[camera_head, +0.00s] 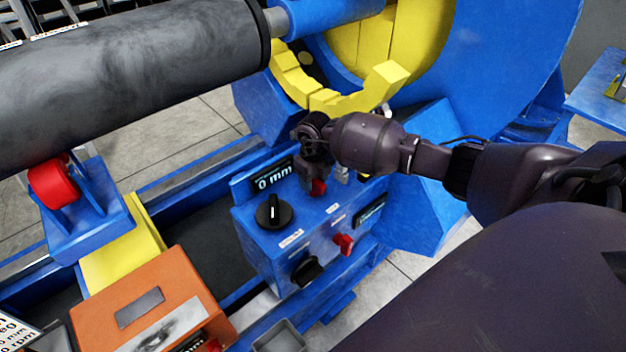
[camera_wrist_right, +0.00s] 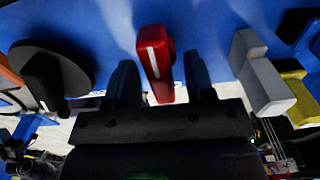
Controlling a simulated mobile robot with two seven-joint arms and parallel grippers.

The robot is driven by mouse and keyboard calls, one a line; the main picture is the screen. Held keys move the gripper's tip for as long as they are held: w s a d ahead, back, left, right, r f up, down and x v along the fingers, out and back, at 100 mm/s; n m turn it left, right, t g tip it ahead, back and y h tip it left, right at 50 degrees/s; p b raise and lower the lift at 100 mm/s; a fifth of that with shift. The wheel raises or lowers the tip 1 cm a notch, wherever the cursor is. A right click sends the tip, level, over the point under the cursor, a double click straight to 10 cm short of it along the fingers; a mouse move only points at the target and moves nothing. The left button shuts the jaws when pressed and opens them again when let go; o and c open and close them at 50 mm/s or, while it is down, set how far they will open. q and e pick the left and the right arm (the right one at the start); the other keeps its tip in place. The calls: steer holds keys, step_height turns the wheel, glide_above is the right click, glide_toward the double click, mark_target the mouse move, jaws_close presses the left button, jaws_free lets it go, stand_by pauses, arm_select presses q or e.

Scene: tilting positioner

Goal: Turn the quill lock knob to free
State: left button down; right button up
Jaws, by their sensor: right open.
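A blue control box (camera_head: 255,238) carries several knobs, whose labels are too small to read, so I cannot tell by name which is the quill lock knob. My right gripper (camera_head: 314,176) is over the box's top at a red knob (camera_head: 319,187), partly hidden by the gripper. In the right wrist view, the red knob (camera_wrist_right: 155,64) with a white line stands between the two open fingers of my right gripper (camera_wrist_right: 162,82); gaps show on both sides. My left gripper is not in view.
A black knob (camera_head: 274,212) is left of the red one, and a grey lever (camera_wrist_right: 258,72) is right of it in the wrist view. A red knob (camera_head: 343,244) and black knob (camera_head: 306,270) are on the box's front. A display (camera_head: 273,180) reads "0 mm".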

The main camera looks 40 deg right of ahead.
jaws_close()
stand_by(0.3)
